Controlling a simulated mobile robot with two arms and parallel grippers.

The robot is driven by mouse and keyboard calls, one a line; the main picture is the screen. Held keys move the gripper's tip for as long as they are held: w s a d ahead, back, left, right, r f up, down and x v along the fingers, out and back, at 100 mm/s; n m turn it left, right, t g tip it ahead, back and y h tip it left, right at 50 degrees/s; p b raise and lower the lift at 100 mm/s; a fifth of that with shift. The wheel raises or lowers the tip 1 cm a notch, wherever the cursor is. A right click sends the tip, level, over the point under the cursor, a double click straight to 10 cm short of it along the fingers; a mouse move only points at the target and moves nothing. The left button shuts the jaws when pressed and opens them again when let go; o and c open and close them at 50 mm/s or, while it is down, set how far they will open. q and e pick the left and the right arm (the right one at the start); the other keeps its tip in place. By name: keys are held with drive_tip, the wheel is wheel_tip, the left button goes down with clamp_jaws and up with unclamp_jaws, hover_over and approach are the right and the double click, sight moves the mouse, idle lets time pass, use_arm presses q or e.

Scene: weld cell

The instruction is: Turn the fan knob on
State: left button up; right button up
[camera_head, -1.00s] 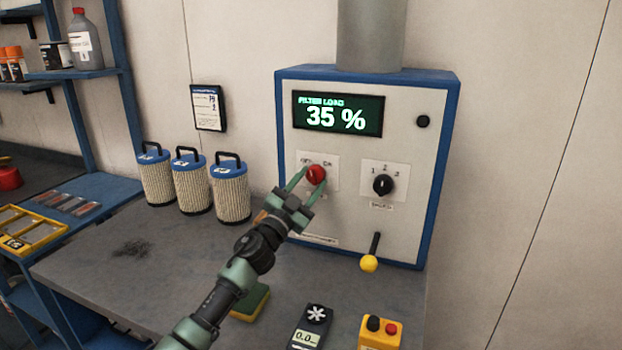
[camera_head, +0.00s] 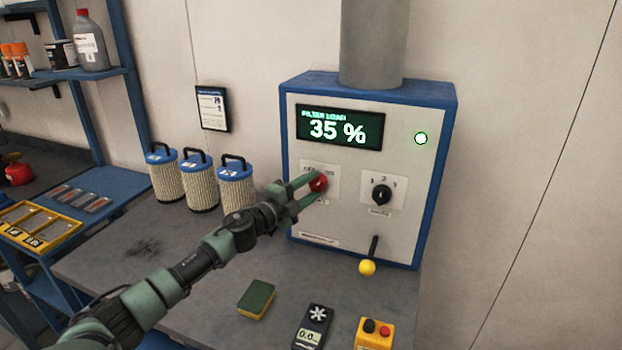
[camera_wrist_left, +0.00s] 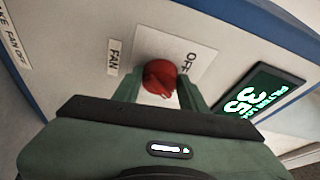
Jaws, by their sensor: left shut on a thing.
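The red fan knob (camera_head: 318,182) sits on a white plate on the front of the blue-edged control box (camera_head: 449,150). My left gripper (camera_head: 312,184) is shut on the red knob, one finger on each side. In the left wrist view the knob (camera_wrist_left: 159,76) shows between the fingers, with the "FAN" label and "OFF" mark beside it. The display (camera_head: 339,128) reads "FILTER LOAD 35 %". The round lamp (camera_head: 421,139) at the box's upper right is lit pale green-white. My right gripper is not in view.
A black selector knob (camera_head: 381,195) and a yellow-tipped lever (camera_head: 367,268) are right of the red knob. Several filter cartridges (camera_head: 199,185) stand left of the box. A sponge (camera_head: 256,299), a handheld meter (camera_head: 311,327) and a yellow button box (camera_head: 374,334) lie in front.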

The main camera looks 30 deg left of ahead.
use_arm(q)
drive_tip(key=shift+r+m+g+p, duration=0.1)
drive_tip(key=shift+m+g+p, duration=0.2)
drive_tip(key=shift+m+p, duration=0.55)
drive_tip(key=o, duration=1.4)
drive_tip(key=shift+s+a+b, duration=0.2)
drive_tip(key=shift+s+b, duration=0.3)
drive_tip(key=shift+s, duration=0.75)
drive_tip(key=shift+s+a+b, duration=0.2)
drive_tip(key=shift+s+b, duration=0.35)
drive_tip(key=shift+s, duration=0.75)
drive_tip(key=shift+s+a+b, duration=0.2)
drive_tip(key=shift+s+b, duration=0.3)
drive_tip(key=shift+s, duration=0.75)
